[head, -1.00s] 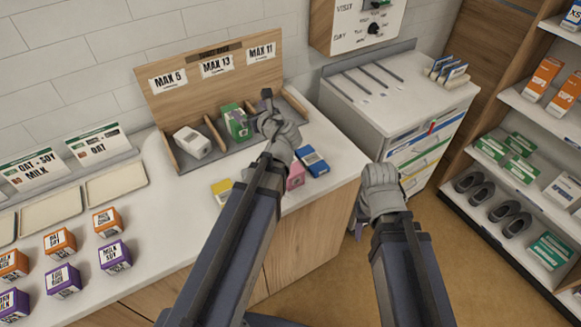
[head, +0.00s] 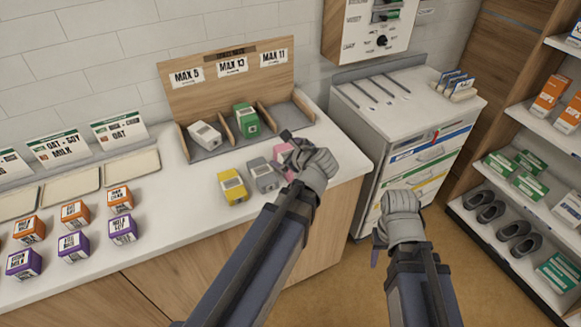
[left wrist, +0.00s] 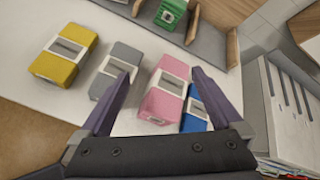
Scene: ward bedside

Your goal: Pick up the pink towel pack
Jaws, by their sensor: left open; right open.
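The pink towel pack (head: 283,153) lies on the white counter, partly hidden by my left gripper (head: 290,140) in the head view. In the left wrist view the pink pack (left wrist: 162,98) shows between the two spread fingers of my left gripper (left wrist: 165,72). The gripper is open and above the pack; I cannot tell the exact height. My right gripper (head: 382,243) is open and empty, in front of the drawer cabinet, away from the packs.
A grey pack (left wrist: 115,75) and a yellow pack (left wrist: 60,58) lie left of the pink one; a blue pack (left wrist: 197,112) is close on its right. Behind stands a wooden divided rack (head: 228,85) holding a white pack (head: 204,134) and a green pack (head: 247,121).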

